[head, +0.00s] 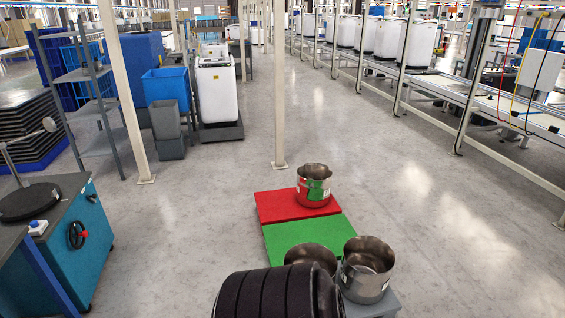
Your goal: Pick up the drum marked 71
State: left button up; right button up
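Three open-topped metal drums are in the head view. One drum (314,186) stands upright on a red panel (272,207) and has red and green on its side. A second drum (367,270) stands upright at the bottom on a grey surface (384,304), with a small light label low on its side. A third drum (311,256) is just left of it and is mostly hidden behind a black ribbed shape. I cannot read the number 71 on any drum. Neither gripper is in view.
A green panel (302,239) lies between the red panel and the near drums. A blue workbench (70,240) stands at the left, a post (279,90) behind the panels. A conveyor line (440,95) runs along the right. The floor right of the panels is clear.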

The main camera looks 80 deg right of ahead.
aim_at(367, 263)
jog(key=k+z, duration=0.25)
jog(key=z, duration=0.15)
jog(key=k+z, duration=0.25)
jog(key=z, duration=0.15)
jog(key=k+l+z, duration=0.2)
jog(key=z, duration=0.2)
jog(key=k+l+z, duration=0.2)
jog(key=z, duration=0.2)
jog(key=k+l, duration=0.2)
jog(key=l, duration=0.15)
jog(key=k+l+z, duration=0.1)
jog(key=k+l, duration=0.35)
jog(key=l, duration=0.2)
jog(key=k+l+z, duration=0.1)
jog(key=l, duration=0.25)
jog(key=k+l, duration=0.25)
jog(key=k+l+z, duration=0.1)
jog(key=l, duration=0.35)
jog(key=u, duration=0.5)
jog(key=i+l+u, duration=0.25)
jog(key=l+u, duration=0.2)
jog(key=i+l+u, duration=0.25)
jog(key=l, duration=0.15)
jog(key=l+u, duration=0.25)
